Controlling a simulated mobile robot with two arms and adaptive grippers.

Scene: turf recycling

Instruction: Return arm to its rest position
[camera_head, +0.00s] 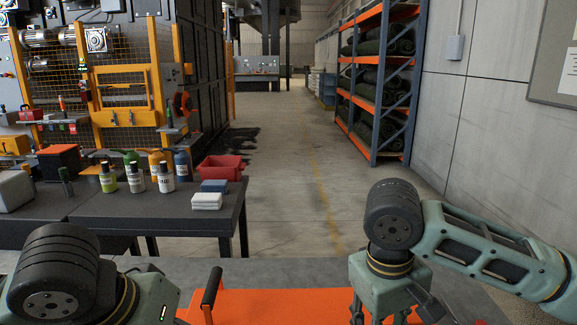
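My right arm comes in from the right and bends down at a black joint. My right gripper (388,300) hangs below it, over an orange surface at the bottom edge. Only its upper part shows; the fingertips are cut off by the frame, so I cannot tell whether it is open or holds anything. My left arm shows at the lower left as a large black joint and a green-grey link with a small green light. The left gripper is out of view.
The orange surface (275,306) has a black-gripped handle (212,287). An orange-and-blue rack (377,143) with dark rolls stands at the right. The aisle floor (290,175) is clear.

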